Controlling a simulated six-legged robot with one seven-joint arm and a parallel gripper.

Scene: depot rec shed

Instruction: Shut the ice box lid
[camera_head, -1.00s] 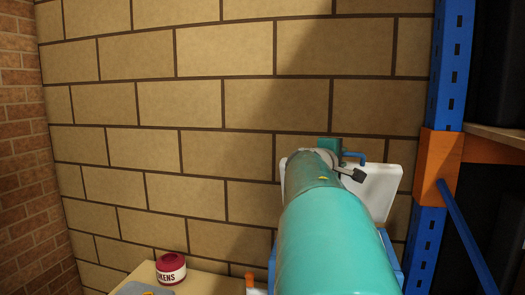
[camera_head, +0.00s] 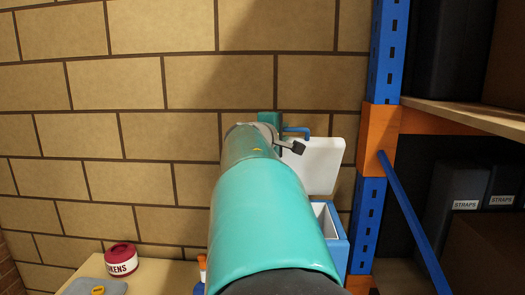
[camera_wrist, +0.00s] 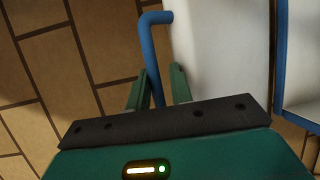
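The ice box (camera_head: 335,240) is blue with a white inside, partly hidden behind my arm in the head view. Its white lid (camera_head: 322,165) stands up open near the brick wall. A blue bar handle (camera_head: 297,129) sticks out from the lid's upper left. In the wrist view the handle (camera_wrist: 152,55) passes between the two green fingers of my gripper (camera_wrist: 160,92), beside the white lid (camera_wrist: 220,50). The fingers are apart, with a gap between the handle and the right finger. The blue rim of the box (camera_wrist: 281,60) shows at the right.
A blue rack post (camera_head: 385,60) with an orange bracket and shelf (camera_head: 470,110) stands close right of the lid. A red tokens pot (camera_head: 122,260), a grey item (camera_head: 92,288) and an orange-topped bottle (camera_head: 201,270) are at the lower left. The wall is close behind.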

